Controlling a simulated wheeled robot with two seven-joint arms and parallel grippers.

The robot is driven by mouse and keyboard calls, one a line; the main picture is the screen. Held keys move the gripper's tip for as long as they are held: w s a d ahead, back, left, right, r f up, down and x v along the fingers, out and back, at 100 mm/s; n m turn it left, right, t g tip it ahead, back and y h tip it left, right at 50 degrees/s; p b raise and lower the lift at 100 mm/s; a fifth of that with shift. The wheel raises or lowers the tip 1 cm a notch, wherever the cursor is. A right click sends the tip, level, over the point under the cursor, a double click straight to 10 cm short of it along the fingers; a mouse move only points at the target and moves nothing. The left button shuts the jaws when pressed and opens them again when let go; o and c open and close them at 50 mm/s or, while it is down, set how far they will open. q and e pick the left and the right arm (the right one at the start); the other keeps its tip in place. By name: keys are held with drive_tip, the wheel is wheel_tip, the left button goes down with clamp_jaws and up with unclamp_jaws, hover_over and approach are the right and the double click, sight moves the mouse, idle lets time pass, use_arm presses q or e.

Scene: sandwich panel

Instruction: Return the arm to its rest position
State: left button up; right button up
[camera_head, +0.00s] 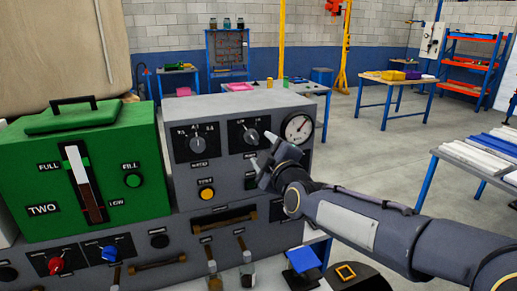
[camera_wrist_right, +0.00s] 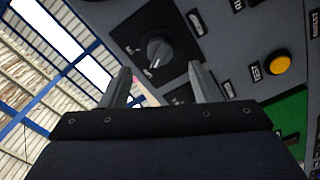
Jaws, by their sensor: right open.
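My right arm comes in from the right in the head view. Its gripper (camera_head: 262,160) is in front of the upper grey panel (camera_head: 222,112), just below the right-hand rotary knob (camera_head: 251,136). In the right wrist view the two fingers (camera_wrist_right: 160,88) stand apart with nothing held between them. A grey knob (camera_wrist_right: 158,50) on a black plate shows beyond the fingers; it looks apart from them, though the exact gap is hard to judge. My left gripper is not in the head view.
A green box (camera_head: 85,165) with a level gauge stands left. A yellow button (camera_head: 206,193), pressure gauge (camera_head: 298,128) and lower levers (camera_head: 245,262) are close to the arm. A table (camera_head: 478,172) stands right; open floor (camera_head: 365,150) lies behind.

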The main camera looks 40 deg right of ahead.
drive_tip(key=shift+s+a, duration=0.2)
drive_tip(key=shift+s, duration=0.45)
drive_tip(key=s+a+f+m+g+y, duration=0.4)
drive_tip(key=s+a+f, duration=0.4)
drive_tip(key=s+f, duration=0.2)
drive_tip(key=s+a+f+m+g+y, duration=0.4)
drive_tip(key=s+a+f+m+g, duration=0.2)
drive_tip(key=s+a+f, duration=0.3)
drive_tip(key=s+f+g, duration=0.1)
drive_tip(key=s+f, duration=0.1)
drive_tip(key=s, duration=0.2)
drive_tip(key=shift+f+m+g, duration=0.15)
drive_tip(key=shift+m+g, duration=0.15)
drive_tip(key=shift+m, duration=0.1)
drive_tip(key=shift+a, duration=0.1)
